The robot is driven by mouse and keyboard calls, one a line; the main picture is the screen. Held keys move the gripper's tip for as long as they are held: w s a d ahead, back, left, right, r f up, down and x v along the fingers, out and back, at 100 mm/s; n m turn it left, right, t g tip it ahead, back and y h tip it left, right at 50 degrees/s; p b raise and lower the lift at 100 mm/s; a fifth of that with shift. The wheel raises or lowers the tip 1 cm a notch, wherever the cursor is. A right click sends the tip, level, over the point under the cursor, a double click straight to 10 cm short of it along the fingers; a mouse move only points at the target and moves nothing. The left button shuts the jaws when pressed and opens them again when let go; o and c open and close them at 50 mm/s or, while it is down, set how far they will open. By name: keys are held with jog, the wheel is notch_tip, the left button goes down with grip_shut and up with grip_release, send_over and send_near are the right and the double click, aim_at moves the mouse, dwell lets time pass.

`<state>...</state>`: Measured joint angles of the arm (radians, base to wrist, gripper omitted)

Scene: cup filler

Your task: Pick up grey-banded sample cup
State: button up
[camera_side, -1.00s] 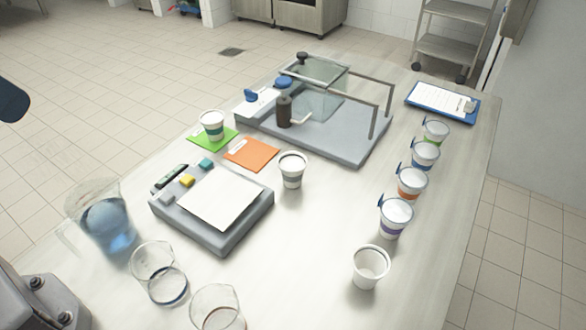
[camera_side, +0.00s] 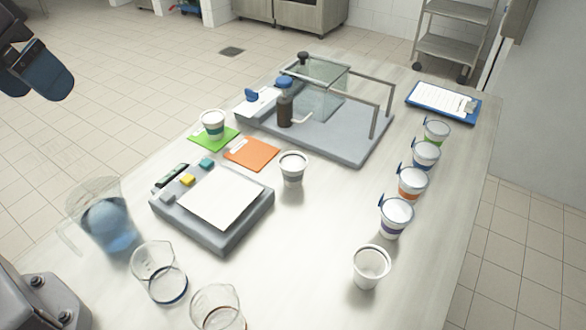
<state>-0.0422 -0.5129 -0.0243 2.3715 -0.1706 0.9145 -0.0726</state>
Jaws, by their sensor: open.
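The grey-banded sample cup (camera_side: 292,169) is white with a grey band and stands upright on the table, near the middle, just right of the scale. Nothing touches it. My gripper (camera_side: 36,84) shows at the upper left edge, dark blue, high up and far to the left of the cup. Its jaws are open and empty. Part of the gripper and most of my arm are outside the picture.
A scale (camera_side: 221,240) lies left of the cup, with an orange card (camera_side: 251,153) behind it. A green-banded cup (camera_side: 212,124) stands on a green card. A row of lidded cups (camera_side: 412,185), a plain cup (camera_side: 370,268) and a framed station (camera_side: 345,140) surround open tabletop. A jug (camera_side: 105,222) and beakers (camera_side: 158,272) stand front left.

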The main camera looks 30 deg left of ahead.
jog(key=w+d+f+n+g+h, duration=0.1)
jog(key=w+d+f+n+h, duration=0.2)
jog(key=w, duration=0.5)
jog(key=w+d+f+n+g+h, duration=0.2)
jog(key=w+f+n+h, duration=0.1)
jog(key=w+f+n, duration=0.4)
jog(key=n+t+h, duration=0.4)
jog(key=n+h, duration=0.1)
jog(key=n, duration=0.5)
send_near(290, 160)
jog(key=d+f, duration=0.1)
jog(key=w+d+f, duration=0.1)
jog(key=d, duration=0.1)
jog(key=shift+d+f, duration=0.2)
jog(key=shift+f, duration=0.1)
jog(key=shift+n, duration=0.3)
jog(key=shift+w+r+x, duration=0.1)
jog(key=shift+r+x, duration=0.05)
jog(key=shift+x, duration=0.95)
jog(key=shift+w+r+x, duration=0.1)
jog(key=shift+r+x, duration=0.05)
jog(key=shift+x, duration=0.9)
jog(key=shift+w+r+x, duration=0.1)
jog(key=shift+r+x, duration=0.05)
jog(key=shift+x, duration=0.95)
jog(key=shift+d, duration=0.1)
jog(key=c, duration=1)
